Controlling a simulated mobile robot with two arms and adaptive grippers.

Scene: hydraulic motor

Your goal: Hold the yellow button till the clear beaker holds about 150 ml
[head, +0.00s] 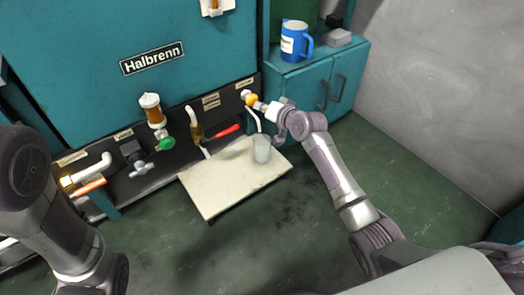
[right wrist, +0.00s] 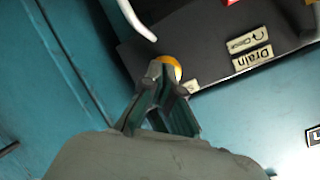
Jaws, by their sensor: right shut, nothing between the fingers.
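The yellow button (head: 251,100) sits on the dark panel of the teal machine; it also shows in the right wrist view (right wrist: 170,66). My right gripper (head: 259,105) is shut and empty, its fingertips at the button and partly covering it. In the right wrist view the closed fingertips (right wrist: 160,72) overlap the button's lower edge; whether it is pressed in cannot be told. The clear beaker (head: 262,149) stands upright on the pale tray, below the white spout (head: 254,121). Its liquid level is too small to read. My left arm shows at the left, its gripper out of view.
The pale tray (head: 215,188) juts out from the machine. A red lever (head: 228,130), a green knob (head: 166,143) and a grey valve handle (head: 142,168) line the panel. A blue jug (head: 294,44) stands on the teal cabinet (head: 312,84) at the right. The green floor in front is clear.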

